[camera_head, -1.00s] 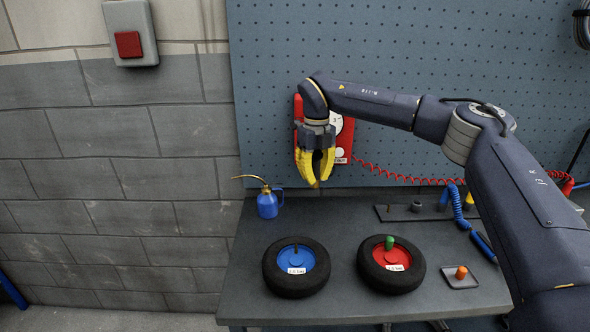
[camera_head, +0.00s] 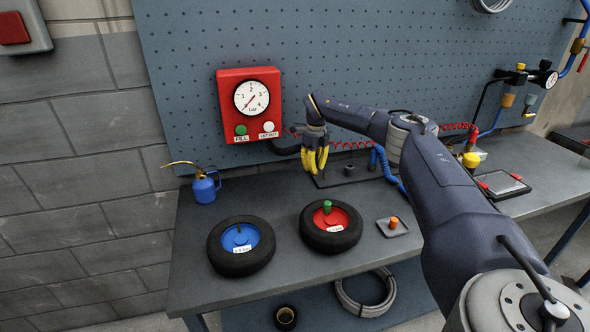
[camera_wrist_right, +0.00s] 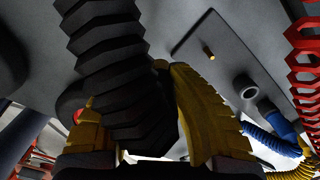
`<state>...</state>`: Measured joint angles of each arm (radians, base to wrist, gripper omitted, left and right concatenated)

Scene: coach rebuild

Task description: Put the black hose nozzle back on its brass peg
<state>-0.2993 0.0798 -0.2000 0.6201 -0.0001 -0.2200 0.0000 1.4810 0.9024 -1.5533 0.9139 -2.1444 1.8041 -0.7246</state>
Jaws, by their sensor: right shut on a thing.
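My right gripper (camera_head: 315,160) has yellow fingers and hangs over the back of the bench, in front of the pegboard. It is shut on the black hose nozzle (camera_head: 284,149), which sticks out to the left of the fingers. In the right wrist view the ribbed black nozzle (camera_wrist_right: 110,75) lies between the yellow fingers (camera_wrist_right: 150,115) and hides part of the bench. The brass peg (camera_wrist_right: 208,52) stands bare on a dark plate (camera_wrist_right: 225,75), apart from the nozzle. In the head view I cannot make out the peg clearly near the gripper. My left gripper is not in view.
A grey socket (camera_wrist_right: 245,88) and blue coiled hose (camera_wrist_right: 265,140) are near the peg. A red gauge box (camera_head: 228,105) hangs behind left. A blue oil can (camera_head: 204,190), blue-hubbed wheel (camera_head: 220,260), red-hubbed wheel (camera_head: 310,236) and small tray (camera_head: 386,230) stand on the bench.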

